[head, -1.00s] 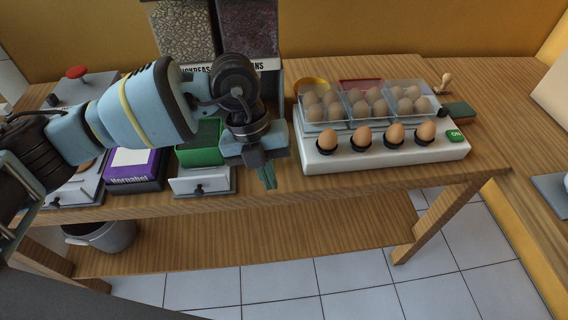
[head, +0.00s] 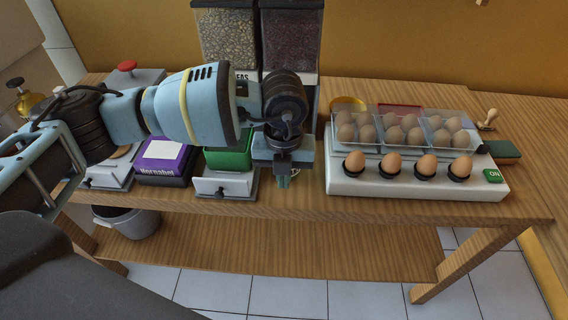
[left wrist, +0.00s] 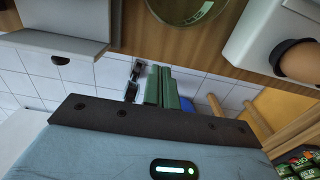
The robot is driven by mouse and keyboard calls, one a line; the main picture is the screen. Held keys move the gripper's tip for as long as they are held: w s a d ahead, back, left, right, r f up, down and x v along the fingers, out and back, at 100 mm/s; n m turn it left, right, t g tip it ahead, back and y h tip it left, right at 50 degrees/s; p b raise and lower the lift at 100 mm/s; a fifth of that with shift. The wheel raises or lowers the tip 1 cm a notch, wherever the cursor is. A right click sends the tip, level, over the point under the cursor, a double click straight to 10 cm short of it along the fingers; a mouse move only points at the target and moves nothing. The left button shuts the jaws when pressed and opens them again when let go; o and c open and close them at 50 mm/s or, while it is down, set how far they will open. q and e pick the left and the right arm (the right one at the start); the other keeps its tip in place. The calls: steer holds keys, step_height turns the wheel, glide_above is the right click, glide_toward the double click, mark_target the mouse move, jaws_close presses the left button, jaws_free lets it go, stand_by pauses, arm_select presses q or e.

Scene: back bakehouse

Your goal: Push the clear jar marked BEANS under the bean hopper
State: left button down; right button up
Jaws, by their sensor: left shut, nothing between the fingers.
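The bean hopper (head: 290,38) is the right one of two clear hoppers at the back wall, filled with dark beans. My left gripper (head: 283,182) is in front of it at the table's front edge, with its green fingers shut and empty. These fingers also show in the left wrist view (left wrist: 162,88). A round clear glass vessel (left wrist: 187,8), likely the jar, stands on the wood at the top of that view, apart from the fingers. Its marking cannot be read. In the head view my arm and gripper hide most of that spot. My right gripper is out of view.
Right of my gripper stands a white egg device (head: 415,187) with several eggs. To the left are a green box (head: 232,150) on a white drawer unit (head: 222,184) and a purple box (head: 160,157). The left hopper (head: 225,35) holds pale chickpeas.

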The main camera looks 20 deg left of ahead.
mark_target(284, 201)
arm_select(q)
step_height(284, 201, down, 5)
steer(key=shift+r, duration=0.1)
steer(key=shift+w+a+r, duration=0.1)
steer(key=shift+w+a, duration=0.05)
steer(key=shift+w, duration=0.45)
steer(key=shift+w+a+r, duration=0.1)
steer(key=shift+w+a, duration=0.05)
steer(key=shift+w, duration=0.4)
steer(key=shift+w+a, duration=0.2)
steer(key=shift+w, duration=0.55)
steer(key=shift+w, duration=0.1)
